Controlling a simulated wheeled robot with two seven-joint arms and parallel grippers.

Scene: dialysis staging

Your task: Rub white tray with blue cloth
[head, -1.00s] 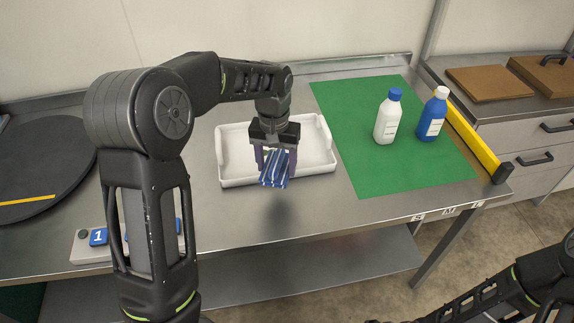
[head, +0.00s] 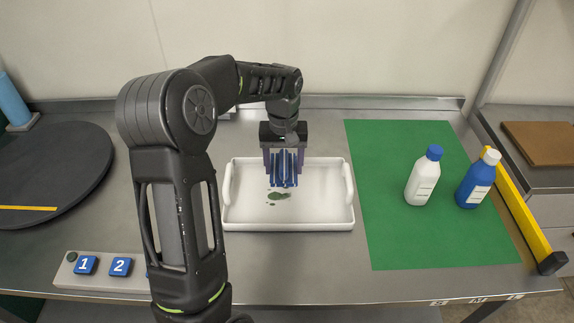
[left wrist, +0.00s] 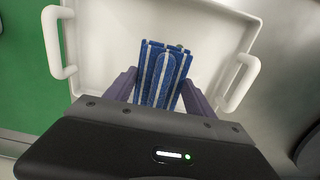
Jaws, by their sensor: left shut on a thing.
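The white tray (head: 325,208) lies on the metal table, with raised walls and a handle at each short end. Dark green smears (head: 279,196) show on its floor, near the middle. My left gripper (head: 285,172) is shut on the blue cloth (head: 284,170), which has white stripes and hangs bunched between the fingers. The gripper is over the back half of the tray; I cannot tell whether the cloth touches the floor. The left wrist view shows the cloth (left wrist: 161,75) between the fingers, with the tray (left wrist: 105,25) behind it. My right gripper is out of view.
A green mat (head: 385,235) lies right of the tray, with a white bottle (head: 422,180) and a blue bottle (head: 474,185) on it. A yellow bar (head: 525,215) edges the table. A dark round plate (head: 60,165) and numbered blue buttons (head: 120,266) are at left.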

